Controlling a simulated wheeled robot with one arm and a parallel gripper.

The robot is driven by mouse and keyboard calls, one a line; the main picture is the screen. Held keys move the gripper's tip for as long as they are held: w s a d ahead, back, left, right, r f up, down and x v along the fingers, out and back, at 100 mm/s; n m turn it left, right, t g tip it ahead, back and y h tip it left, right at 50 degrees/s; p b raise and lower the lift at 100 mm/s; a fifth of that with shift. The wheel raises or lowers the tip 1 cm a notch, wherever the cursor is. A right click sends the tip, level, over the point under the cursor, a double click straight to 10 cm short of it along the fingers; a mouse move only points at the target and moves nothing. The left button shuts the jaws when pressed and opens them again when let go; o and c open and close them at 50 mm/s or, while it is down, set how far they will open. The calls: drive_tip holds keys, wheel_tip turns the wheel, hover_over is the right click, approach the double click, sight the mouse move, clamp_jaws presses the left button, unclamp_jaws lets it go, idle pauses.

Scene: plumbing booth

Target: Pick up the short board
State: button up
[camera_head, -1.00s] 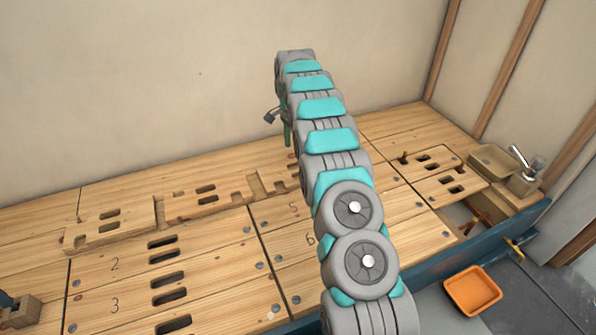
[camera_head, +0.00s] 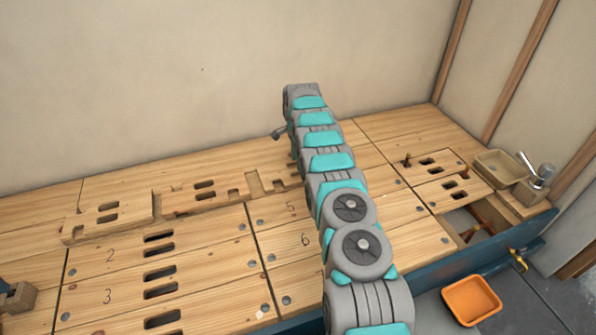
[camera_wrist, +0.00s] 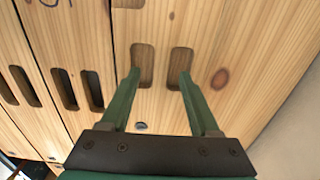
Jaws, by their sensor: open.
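In the wrist view, my gripper (camera_wrist: 161,74) is open above a pale wooden board (camera_wrist: 230,50) with two rounded slots and a dark knot. One fingertip overlaps each slot; I cannot tell whether the tips are in the slots or above them. Nothing is between the fingers. In the head view, my arm hides the fingers and the place beneath them. Shorter slotted boards (camera_head: 428,185) lie at the right of the deck. I cannot tell which board is the short board.
Numbered floor boards (camera_head: 110,275) with slots and screws fill the left. A notched board (camera_head: 175,203) lies near the back wall (camera_head: 200,80). A tan tray (camera_head: 497,167) and a metal-handled fitting (camera_head: 540,177) are at right. An orange tray (camera_head: 472,300) lies beyond the blue edge.

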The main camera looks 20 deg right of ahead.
drive_tip(key=f, duration=0.4)
drive_tip(key=shift+d, duration=0.3)
drive_tip(key=shift+r, duration=0.1)
clamp_jaws()
idle(1.0)
